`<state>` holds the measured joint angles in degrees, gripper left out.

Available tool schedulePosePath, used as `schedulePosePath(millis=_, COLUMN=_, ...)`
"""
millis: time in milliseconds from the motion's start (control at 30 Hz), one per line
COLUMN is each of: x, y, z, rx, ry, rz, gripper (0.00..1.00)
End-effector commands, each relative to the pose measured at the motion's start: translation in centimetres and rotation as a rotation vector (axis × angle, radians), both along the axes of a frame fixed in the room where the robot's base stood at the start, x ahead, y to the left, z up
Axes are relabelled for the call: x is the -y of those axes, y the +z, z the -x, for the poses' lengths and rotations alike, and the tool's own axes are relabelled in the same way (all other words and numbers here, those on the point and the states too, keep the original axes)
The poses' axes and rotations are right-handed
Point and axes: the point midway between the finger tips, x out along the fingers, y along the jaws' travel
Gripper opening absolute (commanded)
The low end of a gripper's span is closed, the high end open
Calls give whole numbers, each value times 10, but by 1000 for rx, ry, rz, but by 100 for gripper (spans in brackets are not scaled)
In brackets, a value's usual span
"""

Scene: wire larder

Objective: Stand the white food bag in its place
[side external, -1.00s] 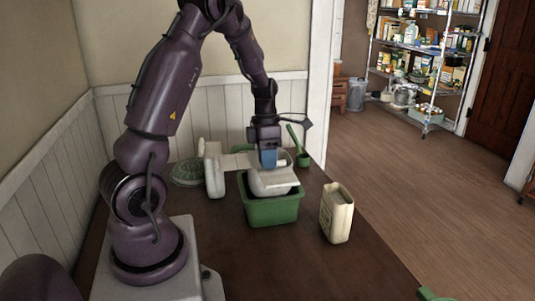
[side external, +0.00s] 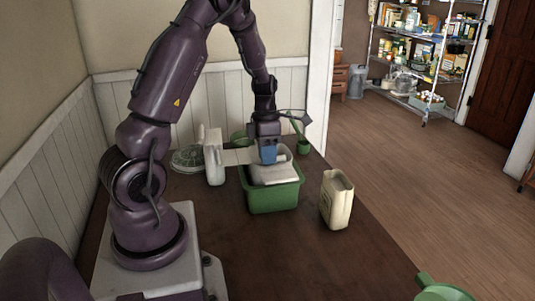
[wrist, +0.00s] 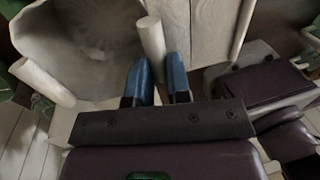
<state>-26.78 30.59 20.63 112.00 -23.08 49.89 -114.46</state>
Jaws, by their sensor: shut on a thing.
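My gripper (side external: 268,154), with blue fingertips, points down over the green bin (side external: 273,201) in the side external view. It is shut on a white object, which I take to be the white food bag (side external: 274,174). The bag sits partly down inside the bin, its lower part hidden by the bin's front wall. In the wrist view, the fingers (wrist: 158,80) are close together at a pale rod-like part (wrist: 151,36). I cannot tell exactly where they grip the bag, or whether it touches the bin's floor.
A cream container (side external: 337,200) stands right of the bin, near the table edge. A white upright object (side external: 214,160) stands left of it, with a grey-green round item (side external: 187,159) behind. A small green pot (side external: 303,147) stands behind right.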

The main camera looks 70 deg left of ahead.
Motion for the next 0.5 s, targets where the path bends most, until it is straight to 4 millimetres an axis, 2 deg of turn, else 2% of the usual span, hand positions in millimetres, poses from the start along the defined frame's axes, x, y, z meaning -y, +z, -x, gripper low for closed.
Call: schedulePosePath(millis=500, x=0, y=-7, z=0, rx=-1, ry=0, rz=1, gripper=0)
